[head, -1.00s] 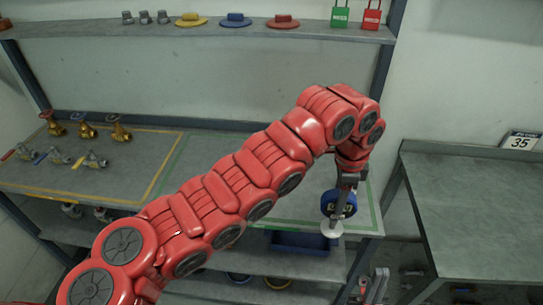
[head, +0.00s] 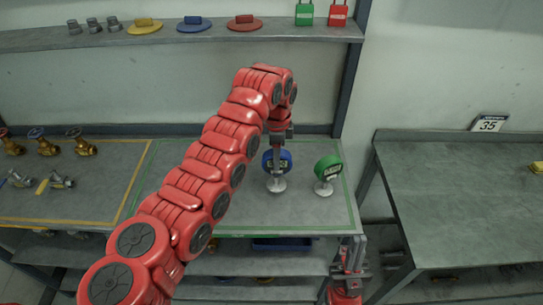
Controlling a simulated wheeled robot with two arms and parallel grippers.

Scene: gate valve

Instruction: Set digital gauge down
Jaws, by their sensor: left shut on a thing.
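A blue digital gauge (head: 276,161) with a round white base (head: 277,184) is upright over the green-outlined area (head: 230,195) of the bench. My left gripper (head: 279,146) is shut on it from above. The base is at or very near the bench surface; I cannot tell whether it touches. A green digital gauge (head: 328,167) on a similar white base stands to its right, apart from it. My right gripper (head: 350,255) is low in front of the bench's right end, away from both gauges; its jaw state is unclear.
Brass valves (head: 80,145) and smaller valves (head: 58,180) are in the yellow-outlined area at left. A blue bin (head: 282,244) is on the shelf below. A grey table (head: 460,200) stands at right, across a gap. Bare bench lies in front of the gauges.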

